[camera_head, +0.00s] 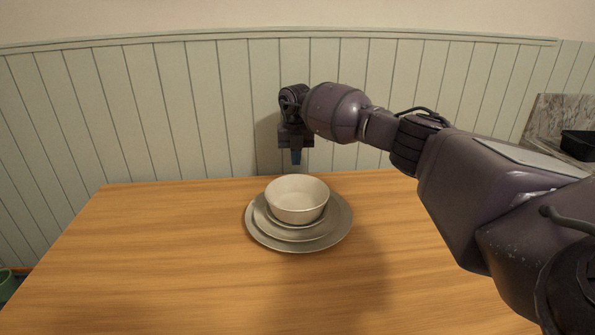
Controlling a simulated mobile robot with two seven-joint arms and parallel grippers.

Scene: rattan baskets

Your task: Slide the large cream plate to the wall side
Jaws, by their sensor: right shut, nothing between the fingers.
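The large cream plate (265,236) lies on the wooden table near its wall-side edge. A smaller plate (292,235) is stacked on it, and a cream bowl (297,199) sits on top. My right gripper (296,160) hangs pointing down behind the stack, above the table's wall-side edge. It is shut and empty, apart from the bowl and plates. The far rim of the large plate is hidden behind the bowl. My left gripper is not in view.
The wooden table (150,260) is clear to the left and in front of the stack. The panelled wall (200,110) rises behind it. My right arm spans the right side. A dark object (577,145) stands at the far right, and a green item (7,284) at the lower left.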

